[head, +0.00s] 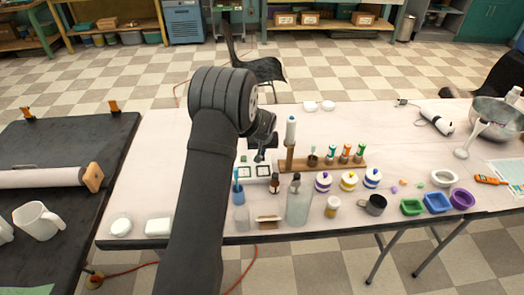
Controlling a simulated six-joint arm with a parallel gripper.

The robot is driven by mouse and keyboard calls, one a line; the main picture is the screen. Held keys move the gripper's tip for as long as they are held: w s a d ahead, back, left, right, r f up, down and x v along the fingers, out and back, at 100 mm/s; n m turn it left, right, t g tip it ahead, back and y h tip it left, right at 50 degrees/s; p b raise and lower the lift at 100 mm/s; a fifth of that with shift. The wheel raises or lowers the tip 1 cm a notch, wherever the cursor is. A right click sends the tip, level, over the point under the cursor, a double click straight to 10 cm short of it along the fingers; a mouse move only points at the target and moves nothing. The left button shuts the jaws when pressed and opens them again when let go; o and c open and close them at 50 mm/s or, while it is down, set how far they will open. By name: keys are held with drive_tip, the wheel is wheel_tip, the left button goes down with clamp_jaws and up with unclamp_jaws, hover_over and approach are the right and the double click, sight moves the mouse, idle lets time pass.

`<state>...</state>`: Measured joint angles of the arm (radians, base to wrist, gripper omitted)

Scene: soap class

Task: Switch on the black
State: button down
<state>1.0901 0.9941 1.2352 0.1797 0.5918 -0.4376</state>
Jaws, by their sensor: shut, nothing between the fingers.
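My gripper (260,154) is shut and empty. It points down just above a white flat object (255,172) with two dark green square outlines on its top. I cannot tell whether the fingertips touch it, and my arm hides part of the area to its left. I cannot clearly make out a black device with a switch. A white stick-shaped device (437,121) with a dark cord lies at the back right of the table.
A wooden rack (326,165) with small bottles stands right of my gripper. A clear bottle (299,205), a blue-topped bottle (239,205) and lidded jars (348,181) stand nearby. A metal bowl (494,117) is at far right. The table's back middle is mostly clear.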

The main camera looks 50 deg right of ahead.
drive_tip(key=shift+s+a+f, duration=0.1)
drive_tip(key=shift+s+a, duration=0.05)
drive_tip(key=shift+s+a, duration=0.5)
drive_tip(key=shift+r, duration=0.2)
drive_tip(key=shift+r, duration=0.25)
drive_tip(key=v, duration=1.3)
drive_tip(key=shift+w+d+r, duration=0.2)
drive_tip(key=shift+d+r, duration=0.05)
drive_tip(key=shift+w+d+r, duration=0.15)
drive_tip(key=shift+w+d, duration=0.25)
drive_tip(key=shift+w, duration=0.15)
